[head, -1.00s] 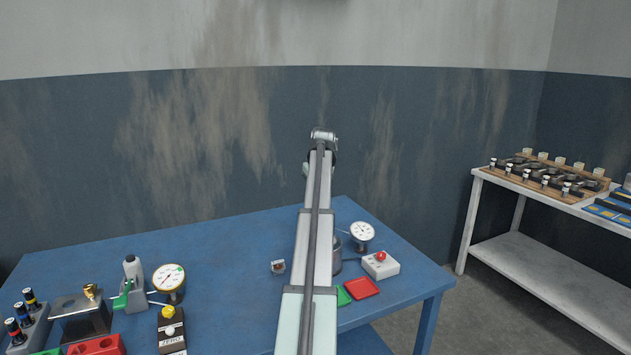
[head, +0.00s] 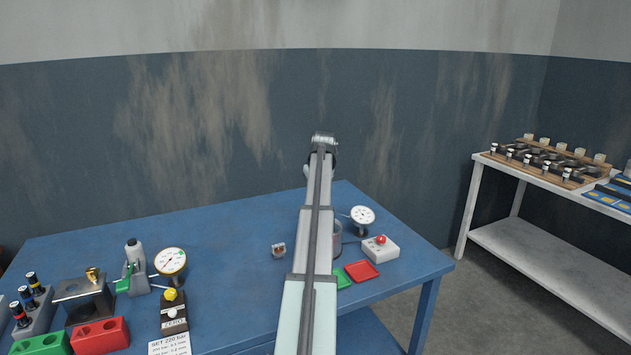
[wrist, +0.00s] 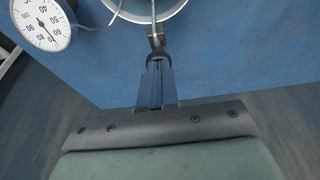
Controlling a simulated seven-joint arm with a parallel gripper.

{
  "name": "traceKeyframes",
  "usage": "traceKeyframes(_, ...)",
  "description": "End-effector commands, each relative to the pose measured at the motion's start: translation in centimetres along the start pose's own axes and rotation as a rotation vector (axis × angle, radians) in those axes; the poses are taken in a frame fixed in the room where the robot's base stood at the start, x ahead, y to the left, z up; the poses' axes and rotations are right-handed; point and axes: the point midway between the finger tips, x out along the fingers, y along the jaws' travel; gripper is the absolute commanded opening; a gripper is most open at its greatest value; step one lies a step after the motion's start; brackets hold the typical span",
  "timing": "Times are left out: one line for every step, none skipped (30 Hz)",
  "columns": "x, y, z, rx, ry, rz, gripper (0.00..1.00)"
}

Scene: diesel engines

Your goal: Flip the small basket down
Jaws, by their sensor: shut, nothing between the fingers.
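A round metal container (wrist: 181,8) shows in part at the top of the wrist view. A thin metal rod stands out over its rim, near my fingertips. I cannot tell whether this rod belongs to the small basket, and no basket shows clearly. My gripper (wrist: 157,42) is shut and empty, its tips close to the rim and rod; whether they touch is unclear. In the head view, my arm hides most of the container (head: 338,240) and all of my gripper.
A dial gauge (head: 362,216) stands beside the container, also in the wrist view (wrist: 42,22). A white box with a red button (head: 380,248) and red (head: 361,270) and green (head: 342,280) trays are to the right. The middle of the blue table (head: 225,265) is mostly clear.

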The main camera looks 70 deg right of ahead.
Motion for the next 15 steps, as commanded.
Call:
traceKeyframes(0.73,-0.05,0.33,0.000,-0.001,-0.001,0.00)
traceKeyframes(0.96,-0.05,0.40,0.000,-0.001,0.000,0.00)
traceKeyframes(1.17,-0.04,0.44,0.000,-0.001,0.000,0.00)
traceKeyframes(1.26,-0.03,0.46,0.000,-0.001,0.000,0.00)
traceKeyframes(1.31,-0.03,0.46,0.000,-0.001,0.000,0.00)
traceKeyframes(1.33,-0.03,0.46,0.000,-0.001,-0.001,0.00)
traceKeyframes(1.34,-0.03,0.47,0.000,-0.002,-0.001,0.00)
traceKeyframes(1.36,-0.03,0.48,0.000,-0.002,-0.001,0.00)
traceKeyframes(1.39,-0.04,0.50,0.000,-0.003,-0.001,0.00)
traceKeyframes(1.41,-0.04,0.52,0.000,-0.003,-0.001,0.00)
traceKeyframes(1.43,-0.04,0.53,0.000,-0.004,-0.001,0.00)
traceKeyframes(1.46,-0.05,0.55,0.000,-0.004,-0.001,0.00)
traceKeyframes(1.47,-0.05,0.56,0.000,-0.005,-0.002,0.00)
traceKeyframes(1.44,-0.06,0.56,0.000,-0.005,-0.002,0.00)
traceKeyframes(1.37,-0.06,0.55,0.000,-0.005,-0.002,0.00)
